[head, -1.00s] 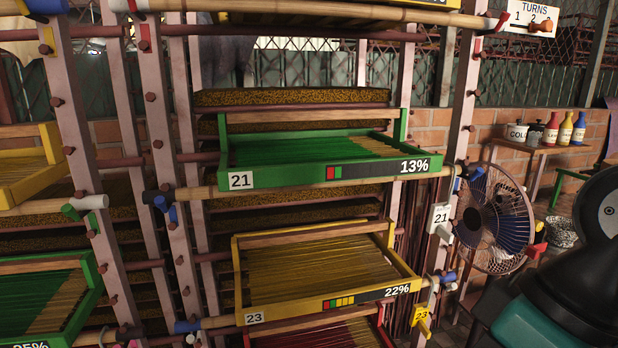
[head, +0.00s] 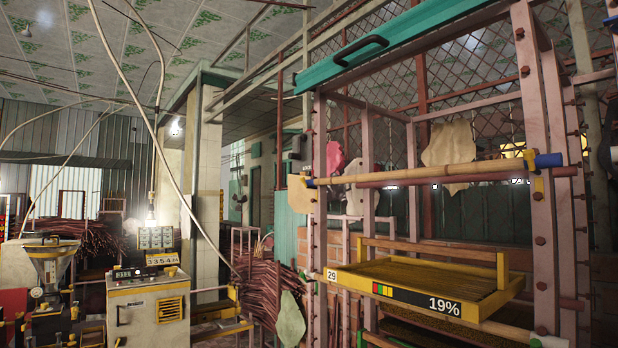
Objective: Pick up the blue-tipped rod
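A pale bamboo rod (head: 425,173) lies almost level across the front of the pink rack, above a yellow tray. Its right end carries a blue tip (head: 548,160), close to a yellow bracket (head: 537,178) on the right post. Its left end is near a small yellow piece (head: 309,183) at the left post. I cannot tell how the rod is held there. A darker reddish bar runs behind it. My gripper is not in this view.
The pink rack (head: 548,240) holds a yellow tray (head: 490,305) marked 29 and 19%. A teal beam with a black handle (head: 361,47) tops it. A cream machine (head: 135,315) and a funnel (head: 52,265) stand at left. Stick bundles (head: 265,295) lean left of the rack.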

